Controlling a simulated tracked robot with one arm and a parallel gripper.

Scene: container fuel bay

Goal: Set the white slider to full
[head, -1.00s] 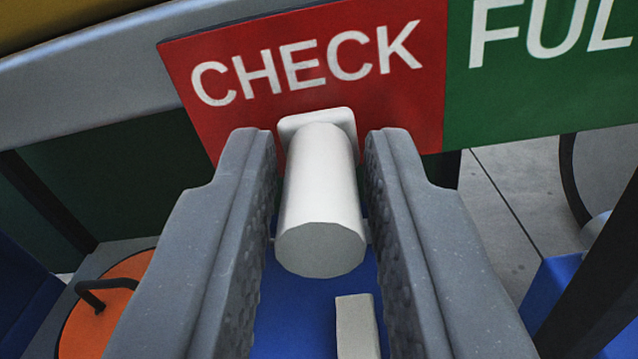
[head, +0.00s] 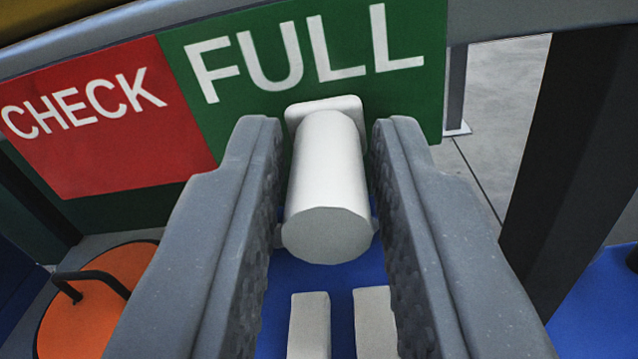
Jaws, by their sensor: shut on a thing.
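The white slider (head: 325,185) is a white cylinder knob on a small square white plate. It sits in the middle of the view, in front of the green FULL panel (head: 225,95), below the second half of the word. The red CHECK panel (head: 100,150) adjoins the green one on the left. My gripper (head: 322,170) has one grey textured finger on each side of the slider knob and is shut on it. The inner contact faces are partly hidden by the angle.
An orange round lid with a dark handle (head: 95,290) lies at the lower left. A dark post (head: 555,150) stands on the right, with grey floor beyond it. A blue surface with two pale bars (head: 310,325) shows below the knob.

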